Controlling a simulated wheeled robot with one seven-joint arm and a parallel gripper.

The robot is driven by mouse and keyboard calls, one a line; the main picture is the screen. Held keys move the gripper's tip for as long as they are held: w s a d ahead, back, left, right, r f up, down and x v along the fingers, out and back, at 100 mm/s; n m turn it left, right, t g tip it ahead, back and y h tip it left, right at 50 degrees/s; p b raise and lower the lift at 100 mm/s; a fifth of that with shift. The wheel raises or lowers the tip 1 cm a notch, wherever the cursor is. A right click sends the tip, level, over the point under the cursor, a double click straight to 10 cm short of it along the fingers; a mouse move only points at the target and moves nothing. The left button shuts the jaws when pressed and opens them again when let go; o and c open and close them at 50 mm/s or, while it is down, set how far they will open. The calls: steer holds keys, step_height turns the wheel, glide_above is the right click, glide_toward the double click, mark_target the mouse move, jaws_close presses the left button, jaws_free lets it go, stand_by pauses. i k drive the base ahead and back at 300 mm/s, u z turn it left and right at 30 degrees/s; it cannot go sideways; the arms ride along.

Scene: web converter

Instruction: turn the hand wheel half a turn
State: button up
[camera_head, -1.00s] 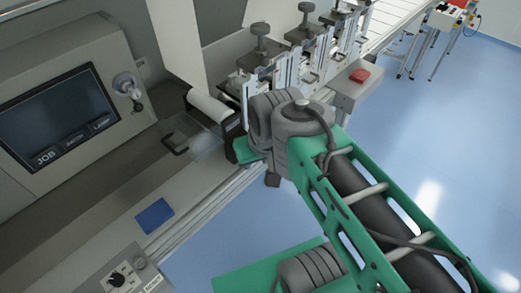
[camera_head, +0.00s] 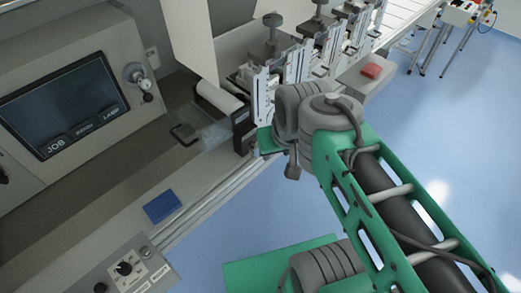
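A small silver round wheel with a dark handle (camera_head: 137,76) is mounted on the grey cabinet face at the left, right of the screen. It looks like the hand wheel, and its handle hangs down to the lower right. My arm, green with grey joints, is at the right centre, well apart from the wheel. The fingers of my gripper cannot be made out; the arm's end is hidden behind its grey joints.
A dark screen (camera_head: 62,113) sits left of the wheel. A white roll (camera_head: 220,97) and several clamp units with grey knobs stand behind my arm. A blue pad (camera_head: 163,206), a dial box (camera_head: 128,268) and a red button (camera_head: 372,71) are on the machine. Blue floor lies open at the right.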

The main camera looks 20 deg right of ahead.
mark_target(254, 151)
steer(key=z, duration=0.05)
steer(key=k, duration=1.2)
steer(key=u, duration=0.95)
steer(key=i, duration=0.5)
steer(key=u, duration=0.05)
